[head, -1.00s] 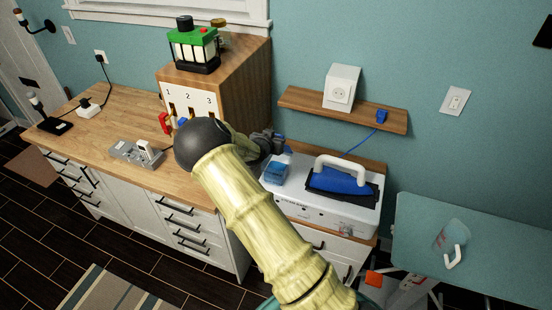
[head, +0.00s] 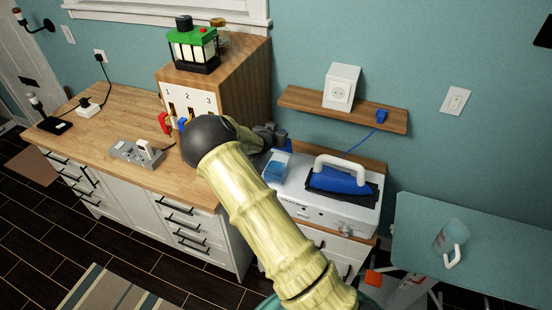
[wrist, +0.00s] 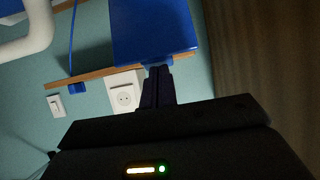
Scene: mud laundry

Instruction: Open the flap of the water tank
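The white water tank unit (head: 300,203) stands on a cabinet right of my arm. Its blue flap (head: 284,147) is tilted up at the back left, partly hidden behind my gripper. Below it the light blue tank opening (head: 276,170) shows. In the wrist view the flap (wrist: 155,30) is a large blue panel straight ahead of my gripper (wrist: 157,72). The dark fingers are close together at a small tab on the flap's edge and seem shut on it. In the head view my gripper (head: 275,137) is small and partly hidden by the arm.
A blue iron with a white handle (head: 340,178) rests on the unit, right of the flap. A wooden shelf (head: 300,99) with a white socket box (head: 341,88) is on the wall behind. A wooden cabinet (head: 240,85) stands left of my gripper. An ironing board (head: 415,225) is at right.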

